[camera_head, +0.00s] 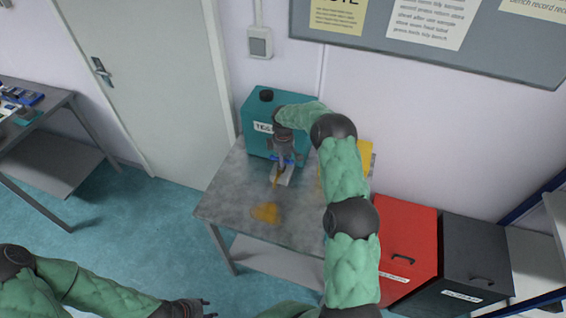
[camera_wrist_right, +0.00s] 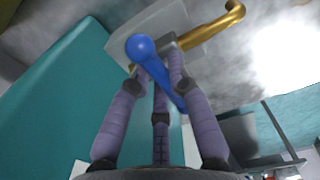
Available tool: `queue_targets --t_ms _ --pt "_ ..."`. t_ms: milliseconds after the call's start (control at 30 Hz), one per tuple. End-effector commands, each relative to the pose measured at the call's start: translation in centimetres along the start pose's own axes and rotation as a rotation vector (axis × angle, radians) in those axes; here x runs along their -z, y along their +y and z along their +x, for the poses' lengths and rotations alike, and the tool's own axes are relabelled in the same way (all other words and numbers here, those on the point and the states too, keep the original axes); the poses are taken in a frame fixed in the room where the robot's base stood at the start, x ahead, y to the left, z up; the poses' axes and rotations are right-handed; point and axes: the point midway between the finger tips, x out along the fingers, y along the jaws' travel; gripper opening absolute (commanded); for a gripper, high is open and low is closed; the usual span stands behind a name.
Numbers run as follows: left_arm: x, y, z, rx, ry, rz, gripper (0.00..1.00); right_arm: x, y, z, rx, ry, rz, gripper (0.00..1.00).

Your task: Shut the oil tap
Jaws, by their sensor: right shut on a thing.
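The teal oil container (camera_head: 258,125) stands upright at the back of a grey table. Its tap has a blue lever (camera_head: 277,157) and a brass spout (camera_head: 277,178) that points toward the front of the table. My right gripper (camera_head: 284,156) is at the container's front, shut on the blue lever. The wrist view shows the lever (camera_wrist_right: 170,85) slanting between my fingers, its round end (camera_wrist_right: 141,47) beyond them, with the brass spout (camera_wrist_right: 213,32) behind. My left gripper (camera_head: 205,308) is low at the bottom edge, away from the tap; its finger opening is unclear.
An amber puddle (camera_head: 265,212) lies on the grey table (camera_head: 225,205). A yellow item (camera_head: 366,157) stands partly hidden behind my right arm. Red (camera_head: 408,240) and black (camera_head: 475,255) bins stand to the right. Another table (camera_head: 60,130) is at the left.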

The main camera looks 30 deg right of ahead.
Motion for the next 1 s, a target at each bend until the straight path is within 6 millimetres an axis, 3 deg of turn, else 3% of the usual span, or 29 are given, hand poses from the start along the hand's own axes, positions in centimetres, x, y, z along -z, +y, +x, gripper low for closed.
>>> queue_targets --t_ms 333,367,400,433,767,1000 --pt "0.0 0.0 0.1 0.0 0.001 0.0 0.4 0.0 -0.1 0.0 0.001 0.0 0.019 0.0" --pt "0.0 0.0 0.1 0.0 0.001 0.0 0.4 0.0 -0.1 0.0 0.001 0.0 0.02 0.28" --pt "0.0 0.0 0.1 0.0 0.001 0.0 0.4 0.0 -0.1 0.0 0.001 0.0 0.019 0.39" --pt "0.0 0.0 0.1 0.0 0.001 0.0 0.4 0.0 -0.1 0.0 0.001 0.0 0.019 0.44" --pt "0.0 0.0 0.1 0.0 0.001 0.0 0.4 0.0 0.0 -0.1 0.0 0.0 0.017 0.44" --pt "0.0 0.0 0.1 0.0 0.001 0.0 0.4 0.1 0.0 -2.7 -0.003 0.002 0.017 0.44"
